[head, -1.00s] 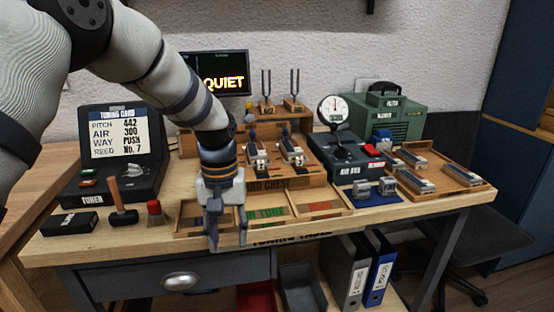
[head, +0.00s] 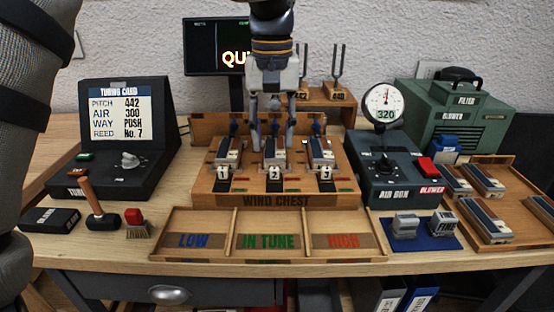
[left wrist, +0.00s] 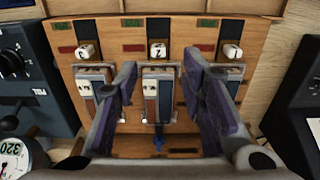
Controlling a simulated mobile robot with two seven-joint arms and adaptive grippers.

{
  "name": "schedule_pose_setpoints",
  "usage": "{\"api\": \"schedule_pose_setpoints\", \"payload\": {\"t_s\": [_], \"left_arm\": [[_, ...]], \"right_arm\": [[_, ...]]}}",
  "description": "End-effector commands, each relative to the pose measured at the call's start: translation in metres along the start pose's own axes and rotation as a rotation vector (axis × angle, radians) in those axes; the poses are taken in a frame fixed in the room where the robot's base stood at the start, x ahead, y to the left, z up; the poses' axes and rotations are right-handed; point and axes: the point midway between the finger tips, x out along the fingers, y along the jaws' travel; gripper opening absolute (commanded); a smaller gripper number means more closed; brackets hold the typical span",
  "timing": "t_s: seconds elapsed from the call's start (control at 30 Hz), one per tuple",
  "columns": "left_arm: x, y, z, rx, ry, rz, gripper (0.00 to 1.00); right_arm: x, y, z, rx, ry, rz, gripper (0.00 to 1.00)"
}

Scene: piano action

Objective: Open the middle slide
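The wind chest (head: 276,200) stands in the middle of the table with three reed units in a row, numbered 1, 2 and 3. The middle unit (head: 274,152), marked 2, shows in the left wrist view (left wrist: 158,95) too. A small blue slide knob (left wrist: 157,142) stands behind it, low in the left wrist view. My left gripper (head: 272,143) points down over the middle unit, open, one finger on each side of it. In the left wrist view my fingers (left wrist: 160,72) are wide apart with nothing held. Contact cannot be told. My right gripper is out of view.
Blue knobs also stand behind unit 1 (head: 232,128) and unit 3 (head: 316,128). The air box (head: 392,165) with a gauge reading 320 is close on the right, the tuner (head: 125,150) on the left. A sorting tray (head: 234,235) lies in front.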

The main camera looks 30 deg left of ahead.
Motion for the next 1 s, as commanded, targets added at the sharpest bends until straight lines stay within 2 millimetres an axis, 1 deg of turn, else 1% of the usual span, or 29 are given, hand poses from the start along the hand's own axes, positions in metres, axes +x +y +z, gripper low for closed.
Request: {"api": "schedule_pose_setpoints", "payload": {"t_s": [0.03,0.1,0.2,0.3,0.4,0.63,0.67,0.7,0.77,0.8,1.0], "left_arm": [[0.014,-0.001,0.001,0.001,-0.005,-0.003,0.37],[0.031,-0.001,0.001,0.0,-0.005,-0.001,0.37],[0.052,0.0,0.001,0.001,-0.003,-0.002,0.37],[0.065,0.0,0.0,0.001,-0.002,-0.001,0.37],[0.071,0.0,0.0,0.001,0.0,0.0,0.37],[0.072,0.0,0.0,0.001,0.001,0.0,0.37],[0.072,0.0,0.0,0.001,0.001,0.0,0.32],[0.072,0.0,0.0,0.001,0.0,0.0,0.23],[0.071,0.0,0.0,0.001,0.0,0.0,0.09],[0.071,0.0,0.0,0.001,0.0,0.0,0.0],[0.071,0.0,0.0,0.001,0.0,0.0,0.0]], "right_arm": [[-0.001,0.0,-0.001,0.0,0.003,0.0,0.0],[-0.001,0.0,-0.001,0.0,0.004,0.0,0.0],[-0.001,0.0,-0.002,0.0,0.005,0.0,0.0],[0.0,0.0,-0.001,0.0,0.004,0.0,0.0],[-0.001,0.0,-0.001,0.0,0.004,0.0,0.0],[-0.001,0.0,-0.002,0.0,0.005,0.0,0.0],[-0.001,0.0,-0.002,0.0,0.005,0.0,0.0],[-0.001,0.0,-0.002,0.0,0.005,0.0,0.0],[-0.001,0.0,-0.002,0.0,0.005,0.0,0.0],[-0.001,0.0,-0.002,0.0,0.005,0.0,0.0],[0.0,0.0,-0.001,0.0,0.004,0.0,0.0]]}}
